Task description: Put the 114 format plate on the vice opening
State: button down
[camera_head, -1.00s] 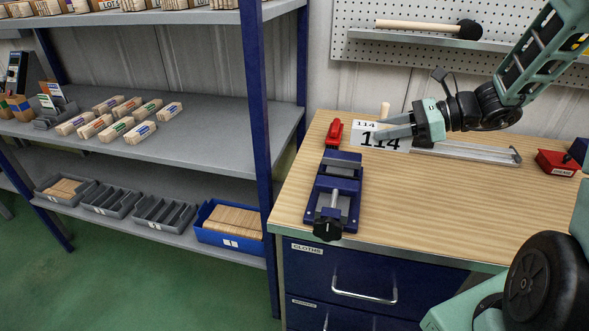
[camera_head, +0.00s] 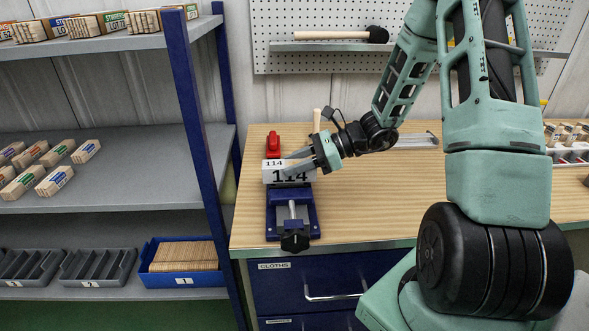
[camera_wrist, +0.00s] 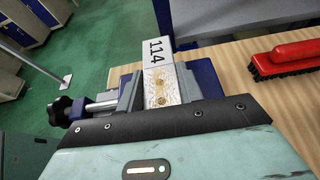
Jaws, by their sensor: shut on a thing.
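The white 114 format plate (camera_head: 276,172) is held in my gripper (camera_head: 300,160) above the back part of the blue vice (camera_head: 291,215) in the head view. My gripper is shut on the plate's right side. In the wrist view the plate (camera_wrist: 158,52) stretches away from my gripper (camera_wrist: 160,100), its number turned sideways, over the vice jaws (camera_wrist: 130,92). The vice's black knob and screw (camera_wrist: 65,110) show at the left. I cannot tell whether the plate touches the vice.
A red brush (camera_head: 273,143) lies behind the vice, and to the right in the wrist view (camera_wrist: 285,58). A metal rail (camera_head: 415,140) lies at the back of the wooden bench (camera_head: 370,205). A shelf rack (camera_head: 195,130) stands left; the bench middle is clear.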

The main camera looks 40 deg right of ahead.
jog(key=shift+f, duration=0.85)
jog(key=shift+f, duration=0.15)
jog(key=c, duration=0.9)
grip_release()
